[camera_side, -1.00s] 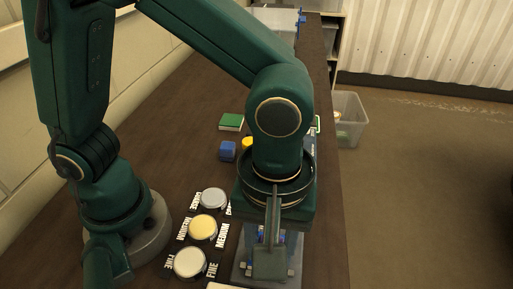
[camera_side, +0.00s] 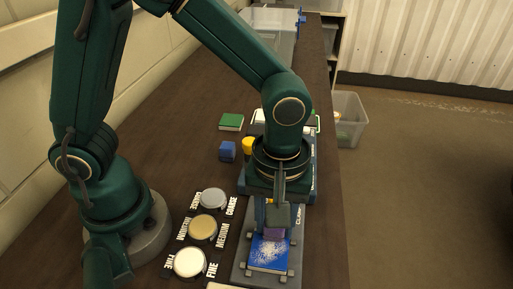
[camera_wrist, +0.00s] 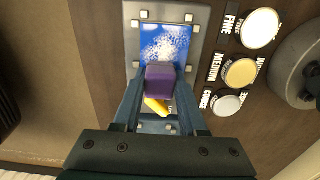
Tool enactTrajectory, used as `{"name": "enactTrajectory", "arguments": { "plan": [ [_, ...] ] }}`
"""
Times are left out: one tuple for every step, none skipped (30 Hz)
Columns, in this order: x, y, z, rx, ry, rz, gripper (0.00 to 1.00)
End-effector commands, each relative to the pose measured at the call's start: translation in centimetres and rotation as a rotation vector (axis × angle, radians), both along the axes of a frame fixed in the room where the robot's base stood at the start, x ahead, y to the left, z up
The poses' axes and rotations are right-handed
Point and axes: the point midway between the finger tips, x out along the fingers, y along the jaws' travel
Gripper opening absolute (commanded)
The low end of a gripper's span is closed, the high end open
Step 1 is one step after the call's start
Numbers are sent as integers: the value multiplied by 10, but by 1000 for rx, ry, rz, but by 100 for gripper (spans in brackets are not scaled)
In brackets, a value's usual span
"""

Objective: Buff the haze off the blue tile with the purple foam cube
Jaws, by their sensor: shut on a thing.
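The blue tile (camera_side: 268,254) lies on a grey clamp plate (camera_side: 240,268) near the table's front, with small clamps at its edges. White haze covers much of its middle; blue shows around it. The tile also shows in the wrist view (camera_wrist: 178,35). My gripper (camera_wrist: 160,90) is shut on the purple foam cube (camera_wrist: 160,78), which is at the tile's near edge in the wrist view. In the side view the cube (camera_side: 274,233) shows below my gripper at the tile's far edge. I cannot tell whether the cube touches the tile.
Three round pots (camera_side: 203,227) labelled coarse, medium and fine stand left of the plate. A blue cube (camera_side: 228,151), a yellow object (camera_side: 248,145) and a green block (camera_side: 231,122) lie farther back. A clear bin (camera_side: 349,120) stands right of the table.

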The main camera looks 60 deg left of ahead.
Motion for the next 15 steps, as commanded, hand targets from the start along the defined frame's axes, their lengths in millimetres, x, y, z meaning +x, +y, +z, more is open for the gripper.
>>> {"name": "enactTrajectory", "arguments": {
  "plan": [
    [4, 4, 0, 1, 1, 4, 0],
    [1, 2, 0, 1, 1, -2, 0],
    [-2, -2, 0, 1, 1, -5, 0],
    [-4, -4, 0, 1, 1, -6, 0],
    [-7, -6, 0, 1, 1, -6, 0],
    [-9, -9, 0, 1, 1, -6, 0],
    [-11, -11, 0, 1, 1, -6, 0],
    [-13, -13, 0, 1, 1, -6, 0],
    [-16, -15, 0, 1, 1, -6, 0],
    [-18, -17, 0, 1, 1, -6, 0],
    [-20, -19, 0, 1, 1, -5, 0],
    [-22, -22, 0, 1, 1, -6, 0],
    [-24, -24, 0, 1, 1, -5, 0],
    [-26, -26, 0, 1, 1, -5, 0],
    [-29, -28, 0, 1, 1, -5, 0]
  ]
}}
